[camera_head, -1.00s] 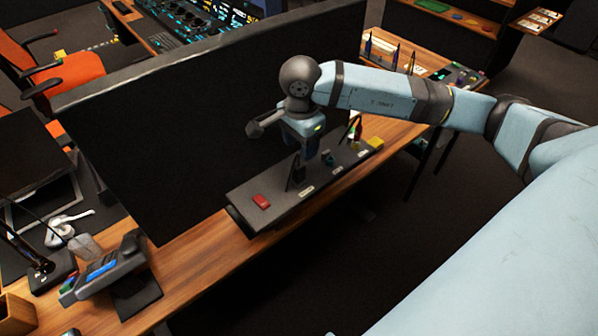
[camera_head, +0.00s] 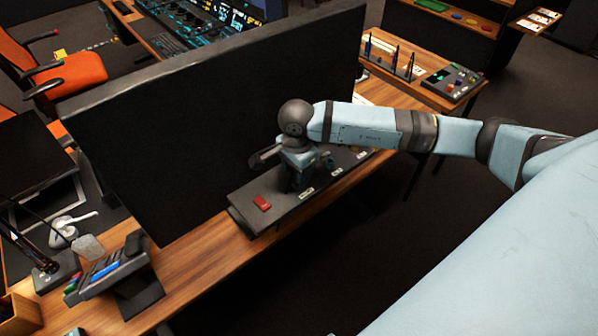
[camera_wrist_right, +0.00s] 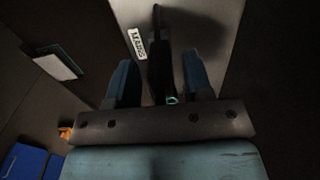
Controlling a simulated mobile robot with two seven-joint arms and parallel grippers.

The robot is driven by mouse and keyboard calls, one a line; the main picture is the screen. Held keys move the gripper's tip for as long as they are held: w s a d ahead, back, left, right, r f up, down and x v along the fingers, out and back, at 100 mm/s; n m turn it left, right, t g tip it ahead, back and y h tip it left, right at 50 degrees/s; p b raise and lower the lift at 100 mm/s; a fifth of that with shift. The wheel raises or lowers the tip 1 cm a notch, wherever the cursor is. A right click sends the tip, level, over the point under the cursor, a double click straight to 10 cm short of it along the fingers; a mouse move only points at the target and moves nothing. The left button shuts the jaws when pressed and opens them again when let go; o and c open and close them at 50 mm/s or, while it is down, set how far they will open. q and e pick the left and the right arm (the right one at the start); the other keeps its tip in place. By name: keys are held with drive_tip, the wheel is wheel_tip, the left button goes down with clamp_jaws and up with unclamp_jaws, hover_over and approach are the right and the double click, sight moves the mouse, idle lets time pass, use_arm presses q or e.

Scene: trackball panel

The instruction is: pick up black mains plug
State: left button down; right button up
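The black mains plug (camera_wrist_right: 160,62) stands upright from the panel in the right wrist view, beside a small white label. My right gripper (camera_wrist_right: 160,82) has its two blue fingers on either side of the plug, with gaps visible, so it is open around it. In the head view my right gripper (camera_head: 299,178) is low over the middle of the dark panel (camera_head: 247,214) and largely hides the plug. My left gripper is not in view.
A tall black monitor (camera_head: 200,130) stands close behind the panel.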

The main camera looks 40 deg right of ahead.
drive_tip(key=c, duration=0.7)
